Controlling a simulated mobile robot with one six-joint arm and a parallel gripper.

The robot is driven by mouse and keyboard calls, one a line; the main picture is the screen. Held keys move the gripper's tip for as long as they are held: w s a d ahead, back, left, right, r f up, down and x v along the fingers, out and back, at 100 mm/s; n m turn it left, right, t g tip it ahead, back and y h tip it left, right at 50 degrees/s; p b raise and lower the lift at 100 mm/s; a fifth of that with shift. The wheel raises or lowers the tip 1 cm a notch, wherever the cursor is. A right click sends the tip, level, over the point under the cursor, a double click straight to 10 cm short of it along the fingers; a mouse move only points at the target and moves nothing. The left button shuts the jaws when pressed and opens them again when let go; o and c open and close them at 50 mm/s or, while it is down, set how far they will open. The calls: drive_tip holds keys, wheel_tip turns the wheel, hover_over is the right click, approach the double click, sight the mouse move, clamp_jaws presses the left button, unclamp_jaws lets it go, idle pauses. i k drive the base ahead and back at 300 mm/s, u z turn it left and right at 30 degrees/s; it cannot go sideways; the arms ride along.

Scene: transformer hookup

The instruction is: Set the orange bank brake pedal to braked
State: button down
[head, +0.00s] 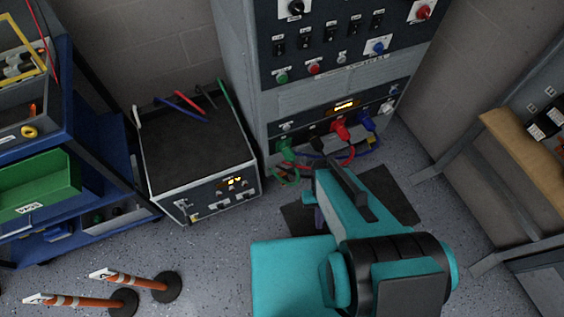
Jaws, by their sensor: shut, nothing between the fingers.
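I cannot make out the orange brake pedal in the head view. My teal arm covers much of the floor in front of the tall grey cabinet (243,75). A dark mat (399,192) lies on the floor, partly under the arm in the picture. A small purple-grey piece shows at the arm's left edge, too unclear to name.
Green (285,147), red (340,128) and blue (366,122) plugs with cables sit low on the cabinet. A dark-topped instrument box (190,150) stands left of it. A blue cart (95,185) is further left. Orange-striped posts (135,281) lie or lean at lower left. A wooden-topped bench (525,160) is at right.

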sight(283, 174)
drive_tip(key=u, duration=0.2)
drive_tip(key=k, duration=0.7)
drive_tip(key=u, duration=0.5)
drive_tip(key=k, duration=0.65)
drive_tip(key=u, duration=0.6)
drive_tip(key=i, duration=1)
drive_tip(key=u, duration=0.05)
